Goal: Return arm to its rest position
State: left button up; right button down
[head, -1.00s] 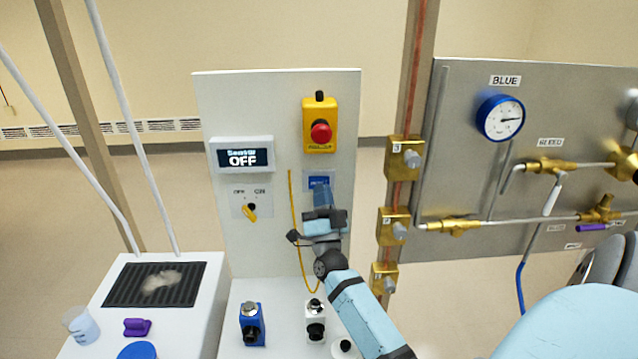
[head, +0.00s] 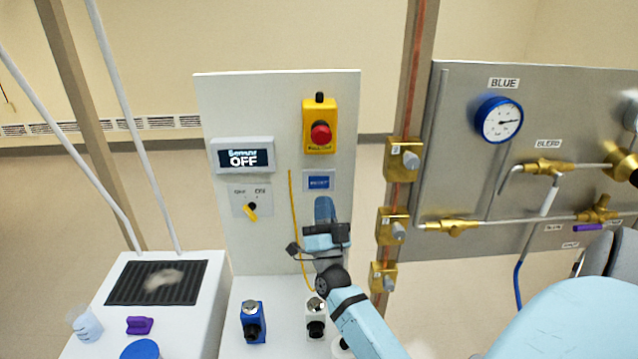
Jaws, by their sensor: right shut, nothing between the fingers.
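My right arm reaches up from the lower right in the head view. Its gripper (head: 325,210) is in front of the lower right part of the white upright panel (head: 222,110), below a small blue label plate (head: 319,181). The gripper is shut and holds nothing. The hand hides part of the panel behind it. My left gripper is not in view.
The panel carries a red stop button (head: 320,133), a display reading OFF (head: 243,158) and a yellow knob (head: 251,212). A blue device (head: 253,323) and a white device (head: 315,318) stand below. Brass valves (head: 392,226) and a gauge (head: 499,120) are to the right.

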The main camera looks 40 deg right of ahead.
dwell(0.5)
jog(key=s+a+f+n+g+y+p, duration=0.2)
jog(key=s+a+f+n+y, duration=0.1)
jog(key=a+f+n+y, duration=1.1)
jog(key=s+a+f+n+g+y, duration=0.1)
jog(key=s+a+f+g, duration=0.2)
jog(key=s+f, duration=0.1)
jog(key=s+a+f+n+g+y+p, duration=0.1)
jog(key=s+a+f+g+y, duration=0.1)
jog(key=s, duration=0.5)
jog(key=s+a+f+n+g+y, duration=0.1)
jog(key=s+a+f+g, duration=0.3)
jog(key=s+a+f, duration=0.1)
jog(key=shift+s+a+f+g, duration=0.15)
jog(key=shift+a+f, duration=0.1)
jog(key=shift+f, duration=0.4)
jog(key=shift+s+a+f+g, duration=0.15)
jog(key=shift+a+f, duration=0.1)
jog(key=shift+f, duration=0.35)
